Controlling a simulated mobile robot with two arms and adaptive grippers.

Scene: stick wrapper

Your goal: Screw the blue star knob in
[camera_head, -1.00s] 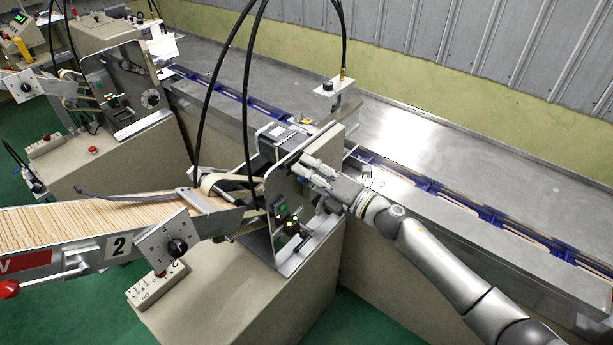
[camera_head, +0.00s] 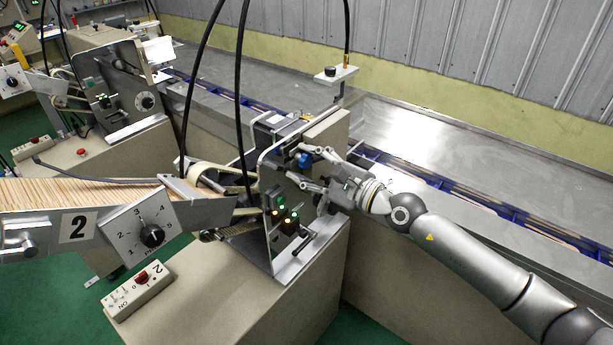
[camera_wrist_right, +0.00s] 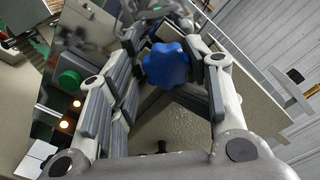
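The blue star knob (camera_head: 303,159) sits on the upright metal plate of the machine marked 2. In the right wrist view the blue star knob (camera_wrist_right: 167,64) lies between the fingers, nearer the right one. My right gripper (camera_head: 305,167) is at the plate, with its fingers spread, one above and one below the knob. The fingers look open in the right wrist view (camera_wrist_right: 165,75); I cannot tell whether the right finger touches the knob. The knob's shaft is hidden behind it. My left gripper is not in view.
A green button (camera_wrist_right: 69,80) and lit lamps (camera_head: 289,217) are on the plate below the knob. Black cables (camera_head: 243,100) hang above the machine. A steel conveyor table (camera_head: 440,135) runs behind. A stick feeder (camera_head: 85,195) and dial plate (camera_head: 146,231) stand left.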

